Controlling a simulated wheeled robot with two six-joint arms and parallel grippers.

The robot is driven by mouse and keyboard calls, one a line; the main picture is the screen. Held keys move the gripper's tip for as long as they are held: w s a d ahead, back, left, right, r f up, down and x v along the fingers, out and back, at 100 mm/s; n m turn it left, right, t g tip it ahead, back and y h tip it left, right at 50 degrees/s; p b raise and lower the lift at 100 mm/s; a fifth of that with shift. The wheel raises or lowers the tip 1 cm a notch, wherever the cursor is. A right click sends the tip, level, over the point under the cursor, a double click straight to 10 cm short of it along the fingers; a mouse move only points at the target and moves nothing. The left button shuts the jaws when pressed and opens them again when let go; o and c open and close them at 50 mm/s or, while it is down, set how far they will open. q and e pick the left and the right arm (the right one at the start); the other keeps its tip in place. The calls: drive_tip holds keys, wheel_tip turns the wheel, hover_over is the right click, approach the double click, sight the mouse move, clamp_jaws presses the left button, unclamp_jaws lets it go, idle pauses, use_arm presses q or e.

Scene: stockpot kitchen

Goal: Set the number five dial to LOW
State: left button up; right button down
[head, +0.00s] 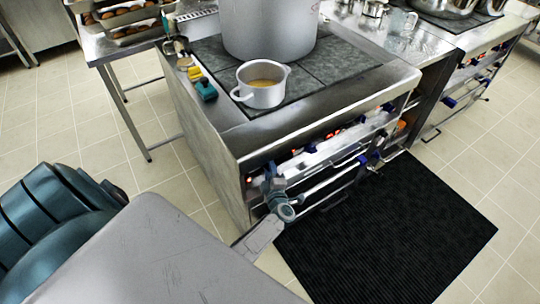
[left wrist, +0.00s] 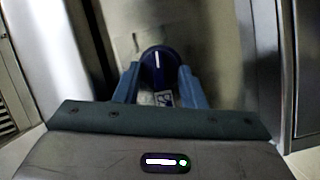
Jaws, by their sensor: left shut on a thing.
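A dark blue dial (left wrist: 158,66) with a white pointer line is on the stove's front panel in the left wrist view. The line points roughly toward the top of that picture. My left gripper (left wrist: 158,78) has a finger on each side of the dial and is shut on it. A small black-and-white label (left wrist: 163,98) shows below the dial; I cannot read it. In the head view my left gripper (head: 272,186) is at the left end of the stove (head: 215,157) front. It hides the dial there. My right gripper is not in view.
On the stove stand a large stockpot (head: 268,30) and a small pot (head: 264,88) with yellowish liquid. Yellow and teal items (head: 202,85) lie at the left edge. Rails run along the stove front. A black mat (head: 390,235) covers the floor before it.

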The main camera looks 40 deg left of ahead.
use_arm(q)
drive_tip(key=shift+w+r+m+p, duration=0.1)
drive_tip(key=shift+r+m+p, duration=0.3)
drive_tip(key=shift+m+p, duration=0.3)
drive_tip(key=shift+f+m+g+h+p, duration=0.25)
drive_tip(key=shift+m+g+p, duration=0.2)
drive_tip(key=shift+p, duration=0.45)
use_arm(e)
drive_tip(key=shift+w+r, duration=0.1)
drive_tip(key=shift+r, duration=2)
use_arm(q)
drive_tip(key=o, duration=1)
drive_tip(key=shift+d, duration=0.1)
drive_tip(key=b+v, duration=0.1)
drive_tip(key=v, duration=0.9)
drive_tip(key=shift+s+d+b, duration=0.2)
drive_tip(key=shift+s+b, duration=0.1)
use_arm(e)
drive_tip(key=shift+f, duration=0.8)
